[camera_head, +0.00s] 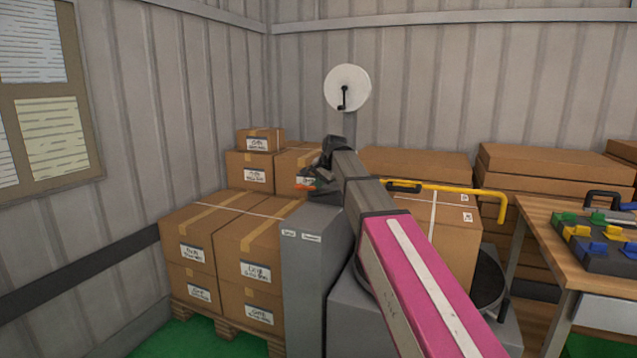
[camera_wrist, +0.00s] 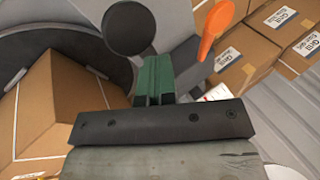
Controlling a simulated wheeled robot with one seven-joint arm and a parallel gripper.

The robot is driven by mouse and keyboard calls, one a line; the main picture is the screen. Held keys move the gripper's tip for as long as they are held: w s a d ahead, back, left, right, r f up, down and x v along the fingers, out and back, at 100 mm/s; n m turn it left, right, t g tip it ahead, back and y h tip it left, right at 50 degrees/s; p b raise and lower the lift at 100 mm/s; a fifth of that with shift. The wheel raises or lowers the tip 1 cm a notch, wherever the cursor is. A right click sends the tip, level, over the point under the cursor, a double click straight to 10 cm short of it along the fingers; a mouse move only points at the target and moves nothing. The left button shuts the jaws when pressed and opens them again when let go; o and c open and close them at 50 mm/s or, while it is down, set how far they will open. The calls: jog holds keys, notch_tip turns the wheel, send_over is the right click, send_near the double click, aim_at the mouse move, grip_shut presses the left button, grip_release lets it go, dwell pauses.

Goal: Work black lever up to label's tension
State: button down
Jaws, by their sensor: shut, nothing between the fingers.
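In the wrist view, a round black knob (camera_wrist: 130,27) on a grey arm, which looks like the black lever, stands just beyond my gripper and to its left. My gripper (camera_wrist: 153,68) has green fingers, closed together with nothing held. Its fingertips are close to the lever's grey arm; I cannot tell whether they touch. An orange lever (camera_wrist: 215,28) stands to their right. In the head view, my gripper (camera_head: 312,178) is above the grey machine column (camera_head: 305,262). Two small white labels (camera_head: 300,236) are on the column, too small to read. My wrist hides the black lever there.
Strapped cardboard boxes (camera_head: 205,228) stand on a pallet left of the column. A strapped box (camera_head: 455,240) sits on the machine's right, below a yellow bar (camera_head: 450,189) with a black handle. A wooden workbench (camera_head: 585,268) is at far right.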

jog(key=shift+s+a+f, duration=0.15)
jog(key=shift+s+f, duration=0.25)
jog(key=shift+f, duration=0.25)
jog(key=shift+s+a+f, duration=0.15)
jog(key=shift+s+f, duration=0.2)
jog(key=shift+f, duration=0.25)
dwell(1.4)
jog(key=shift+w+d, duration=0.1)
jog(key=shift+w, duration=0.15)
dwell(0.4)
jog(key=shift+r, duration=0.15)
jog(key=shift+w+d+r, duration=0.15)
jog(key=shift+w+r, duration=0.15)
jog(key=shift+r, duration=0.25)
jog(key=shift+w+d+r, duration=0.1)
jog(key=shift+w+r, duration=0.2)
jog(key=shift+r, duration=0.25)
jog(key=shift+w+d+r, duration=0.1)
jog(key=shift+w+r, duration=0.2)
jog(key=shift+r, duration=0.45)
jog(key=shift+w+d+r, duration=0.1)
jog(key=shift+w+r, duration=0.2)
jog(key=shift+r, duration=0.5)
jog(key=shift+w+d+r, duration=0.1)
jog(key=shift+w+r, duration=0.2)
jog(key=shift+r, duration=0.45)
